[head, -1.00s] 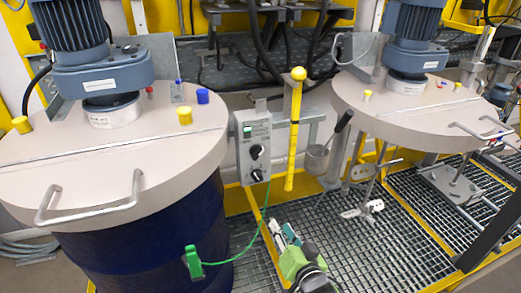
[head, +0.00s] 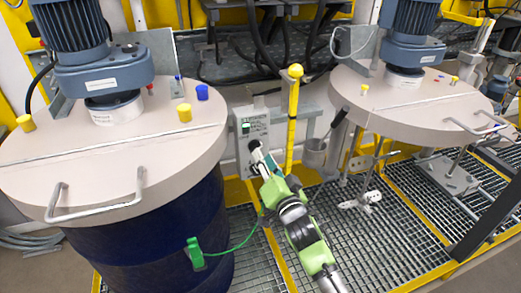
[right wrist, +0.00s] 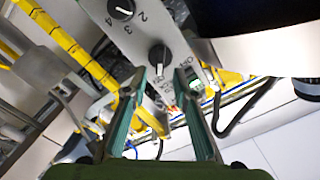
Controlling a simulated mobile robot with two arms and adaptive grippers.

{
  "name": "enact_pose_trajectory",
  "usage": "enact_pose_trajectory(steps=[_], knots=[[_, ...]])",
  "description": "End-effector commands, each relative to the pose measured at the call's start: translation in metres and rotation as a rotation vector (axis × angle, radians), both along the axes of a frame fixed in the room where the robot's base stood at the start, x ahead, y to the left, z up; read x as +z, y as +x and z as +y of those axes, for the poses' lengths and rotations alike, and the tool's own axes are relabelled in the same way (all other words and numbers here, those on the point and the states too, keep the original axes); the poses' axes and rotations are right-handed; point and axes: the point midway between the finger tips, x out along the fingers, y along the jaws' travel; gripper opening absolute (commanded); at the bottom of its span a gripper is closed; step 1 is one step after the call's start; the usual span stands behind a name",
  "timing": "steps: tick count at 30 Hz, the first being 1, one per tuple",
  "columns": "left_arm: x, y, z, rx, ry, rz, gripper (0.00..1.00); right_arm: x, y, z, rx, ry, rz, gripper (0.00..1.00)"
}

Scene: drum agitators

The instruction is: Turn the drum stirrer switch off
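A grey control box (head: 249,128) hangs beside the blue drum (head: 160,245) in the head view. In the right wrist view its face shows a black dial (right wrist: 121,9) marked with numbers and a black rotary switch (right wrist: 159,57) with ON/OFF lettering near it. My right gripper (head: 263,165) is at the front of the box and hides its lower part in the head view. In the right wrist view its two teal fingers (right wrist: 158,77) are apart, with the rotary switch between and just beyond the tips. Contact cannot be told. My left gripper is not in view.
A yellow post (head: 292,115) with a ball top stands right of the box. A green clamp (head: 194,253) with a green cable is on the drum. The drum lid (head: 110,165) has a handle. A second lid (head: 420,105) is at right, above metal grating (head: 360,255).

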Motion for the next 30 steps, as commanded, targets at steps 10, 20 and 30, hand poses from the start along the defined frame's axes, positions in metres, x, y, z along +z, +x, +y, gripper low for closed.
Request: enact_pose_trajectory(steps=[10,20,30], knots=[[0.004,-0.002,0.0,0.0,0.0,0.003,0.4,0.0,0.034,0.011,0.0,-0.001,0.0,0.26],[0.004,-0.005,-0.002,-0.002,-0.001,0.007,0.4,0.0,0.037,0.012,0.0,-0.001,0.0,0.26],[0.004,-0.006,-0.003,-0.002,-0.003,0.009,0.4,0.0,0.037,0.012,0.0,-0.001,0.0,0.0]])
